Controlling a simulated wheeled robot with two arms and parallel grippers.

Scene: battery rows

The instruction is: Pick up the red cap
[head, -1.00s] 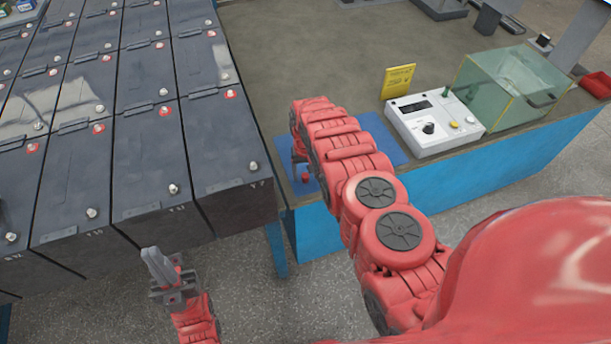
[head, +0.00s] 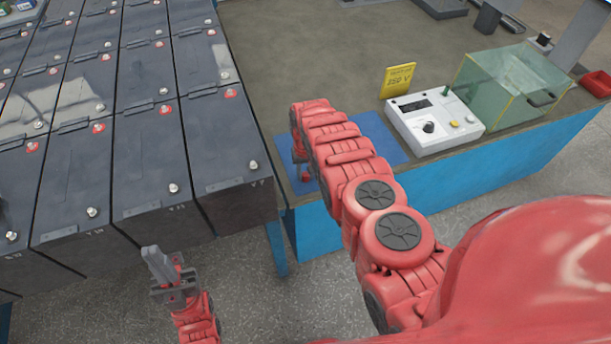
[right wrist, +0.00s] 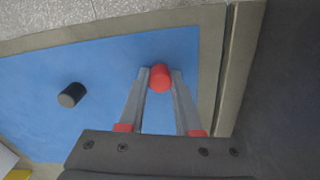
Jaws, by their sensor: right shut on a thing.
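The red cap (right wrist: 160,78) is a small cylinder between the fingertips of my right gripper (right wrist: 161,80), over the blue mat (right wrist: 110,60). The gripper is shut on it, with the cap at the very tips. In the head view the red cap (head: 305,176) shows just below my right gripper (head: 301,160), near the mat's left edge. I cannot tell whether it touches the mat. My left gripper (head: 158,262) hangs over the floor in front of the batteries, its fingers close together and empty.
A black cap (right wrist: 72,94) lies on the mat. A white meter (head: 435,122), a yellow sign (head: 397,79) and a clear box (head: 510,85) stand to the right on the bench. Rows of dark batteries (head: 150,160) stand close on the left.

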